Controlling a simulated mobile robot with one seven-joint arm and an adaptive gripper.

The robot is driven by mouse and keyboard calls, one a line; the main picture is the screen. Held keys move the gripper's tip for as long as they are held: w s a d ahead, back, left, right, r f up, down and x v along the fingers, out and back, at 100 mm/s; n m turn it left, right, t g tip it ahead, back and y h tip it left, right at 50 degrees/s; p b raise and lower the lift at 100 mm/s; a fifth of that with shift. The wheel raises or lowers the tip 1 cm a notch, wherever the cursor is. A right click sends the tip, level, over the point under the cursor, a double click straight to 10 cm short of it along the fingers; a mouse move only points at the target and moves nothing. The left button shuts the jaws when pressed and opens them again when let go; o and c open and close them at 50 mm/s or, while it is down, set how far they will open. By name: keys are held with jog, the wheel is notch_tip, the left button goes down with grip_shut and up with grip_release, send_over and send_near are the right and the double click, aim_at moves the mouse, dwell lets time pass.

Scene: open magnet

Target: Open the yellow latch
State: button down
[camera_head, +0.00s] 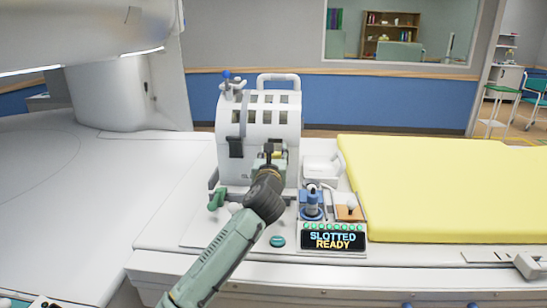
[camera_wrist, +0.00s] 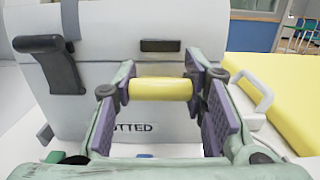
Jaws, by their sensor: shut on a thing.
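The yellow latch (camera_wrist: 160,88) is a short horizontal bar on the front of the white slotted box (camera_wrist: 112,40). In the wrist view it spans the gap between my gripper's (camera_wrist: 160,90) two purple-padded fingers, which are shut on its ends. In the head view my gripper (camera_head: 270,158) is at the front of the white box (camera_head: 262,108), and only a small bit of the yellow latch (camera_head: 278,154) shows past it. My gripper hides the rest there.
A black lever (camera_head: 236,146) is left of the latch, and a green knob (camera_head: 217,199) is lower left. A yellow mattress (camera_head: 440,190) lies farther right.

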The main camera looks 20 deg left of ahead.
jog(key=shift+s+d+f+t+y+b, duration=0.1)
jog(key=shift+f+t+b, duration=0.2)
jog(key=shift+b, duration=0.7)
jog(key=shift+s+a+f+t+y+b, duration=0.1)
jog(key=shift+f+t+b, duration=0.2)
jog(key=shift+b, duration=0.65)
jog(key=shift+s+d+f+t+y+b, duration=0.1)
jog(key=shift+f+t+b, duration=0.15)
jog(key=shift+b, duration=0.75)
jog(key=shift+r+t+b, duration=0.1)
jog(key=shift+t+b, duration=0.35)
jog(key=shift+b, duration=0.5)
jog(key=shift+r, duration=0.1)
jog(key=shift+s+r, duration=0.1)
jog(key=c, duration=0.9)
grip_release()
jog(key=shift+c, duration=0.2)
jog(key=v, duration=1.2)
